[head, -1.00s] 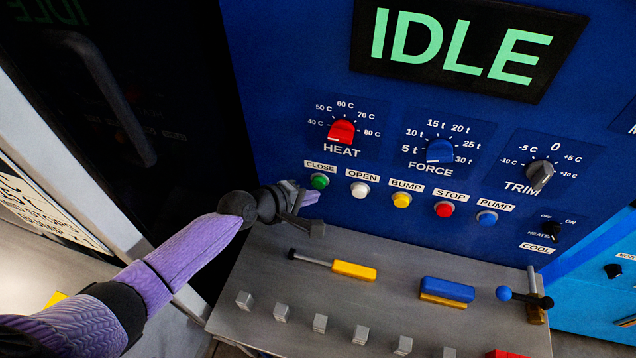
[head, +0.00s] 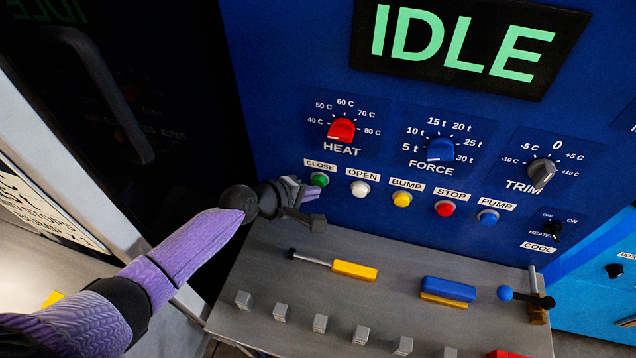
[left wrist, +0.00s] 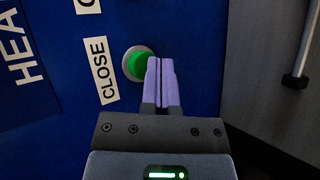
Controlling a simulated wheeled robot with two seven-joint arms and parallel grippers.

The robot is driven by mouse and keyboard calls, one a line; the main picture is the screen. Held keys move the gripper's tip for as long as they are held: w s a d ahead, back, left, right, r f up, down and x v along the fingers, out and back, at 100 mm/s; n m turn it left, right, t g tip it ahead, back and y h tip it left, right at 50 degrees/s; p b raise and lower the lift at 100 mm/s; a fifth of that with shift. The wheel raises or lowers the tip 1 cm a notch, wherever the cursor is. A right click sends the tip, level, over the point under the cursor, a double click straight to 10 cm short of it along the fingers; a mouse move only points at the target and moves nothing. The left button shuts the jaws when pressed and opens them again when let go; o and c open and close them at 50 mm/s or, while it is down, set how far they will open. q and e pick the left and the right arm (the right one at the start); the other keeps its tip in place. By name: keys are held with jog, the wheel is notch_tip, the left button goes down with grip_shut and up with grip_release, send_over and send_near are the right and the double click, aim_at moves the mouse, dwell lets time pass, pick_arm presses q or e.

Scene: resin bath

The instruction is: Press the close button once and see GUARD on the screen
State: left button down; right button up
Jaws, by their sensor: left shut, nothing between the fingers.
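The screen (head: 460,42) at the top of the blue panel reads IDLE in green letters. The green close button (head: 320,179) sits under the CLOSE label at the left end of the button row. My left gripper (head: 314,193) is shut and empty, with its fingertips just below the button. In the left wrist view, the lilac fingers (left wrist: 160,62) are together and their tips overlap the lower right edge of the green button (left wrist: 138,64). I cannot tell whether they touch it. My right gripper is not in view.
White open (head: 360,189), yellow bump (head: 402,199), red stop (head: 445,208) and blue pump (head: 487,217) buttons run to the right. Knobs sit above them. A grey shelf (head: 390,300) below holds a yellow-handled tool (head: 354,270) and a blue block (head: 448,288).

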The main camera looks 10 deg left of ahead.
pick_arm(q)
jog(key=shift+w+b, duration=0.35)
jog(key=shift+w, duration=0.15)
dwell(0.7)
jog(key=shift+s+r, duration=0.1)
jog(key=shift+s+p, duration=0.8)
jog(key=shift+s, duration=0.05)
jog(key=s+p, duration=0.3)
jog(key=s, duration=0.2)
jog(key=shift+a, duration=0.15)
dwell(1.4)
